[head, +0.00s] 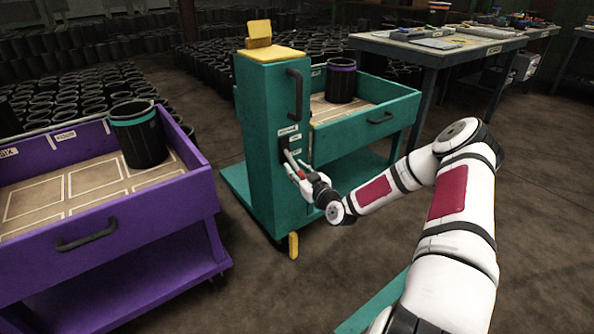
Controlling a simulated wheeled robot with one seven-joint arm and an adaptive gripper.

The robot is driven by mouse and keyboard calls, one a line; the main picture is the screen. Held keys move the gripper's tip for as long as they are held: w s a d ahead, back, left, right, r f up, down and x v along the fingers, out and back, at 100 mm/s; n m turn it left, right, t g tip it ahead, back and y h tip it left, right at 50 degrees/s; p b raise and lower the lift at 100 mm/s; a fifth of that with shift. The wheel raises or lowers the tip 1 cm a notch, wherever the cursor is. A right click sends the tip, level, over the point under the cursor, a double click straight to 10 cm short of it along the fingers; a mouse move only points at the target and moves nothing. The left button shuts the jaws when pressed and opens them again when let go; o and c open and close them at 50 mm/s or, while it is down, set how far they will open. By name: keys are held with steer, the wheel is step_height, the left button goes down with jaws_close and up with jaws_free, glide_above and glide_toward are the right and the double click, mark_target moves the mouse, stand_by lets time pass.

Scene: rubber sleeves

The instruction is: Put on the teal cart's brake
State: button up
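The teal cart (262,140) stands in the middle of the head view, with a tall teal column at its near left side. A dark plate (284,147) with small white labels beside it is on the column's face, below a black handle (295,94). A yellow pedal-like piece (293,245) sticks down at the column's foot. I cannot tell which part is the brake. My gripper (292,165) is at the column's face, at the lower end of the dark plate. It hides part of the plate. I cannot tell whether it touches or grips anything there.
A purple cart (105,223) with a black, teal-banded sleeve (138,134) stands at the left. A purple-banded sleeve (341,80) sits in the teal cart's tray. A workbench (437,45) is behind right. Many black sleeves fill the back. Floor at right is clear.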

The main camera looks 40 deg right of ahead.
mark_target(299, 170)
jaws_close()
steer(key=r+g+p, duration=0.1)
steer(key=p, duration=0.1)
steer(key=r+g+p, duration=0.1)
steer(key=p, duration=0.2)
steer(key=shift+s, duration=0.35)
step_height(299, 170, up, 2)
steer(key=g+p, duration=0.3)
steer(key=p, duration=0.1)
steer(key=shift+s+r+n+p, duration=0.1)
steer(key=shift+s+n+p, duration=0.05)
steer(key=shift+n+p, duration=0.15)
step_height(299, 170, up, 2)
steer(key=g+p, duration=0.3)
steer(key=g, duration=0.1)
steer(key=shift+w+r+g+p, duration=0.25)
steer(key=shift+r+g+p, duration=0.1)
steer(key=shift+g, duration=0.4)
steer(key=shift+w+r+g+p, duration=0.2)
steer(key=shift+r+g+p, duration=0.15)
steer(key=shift+g, duration=0.4)
steer(key=shift+o, duration=1.4)
jaws_free()
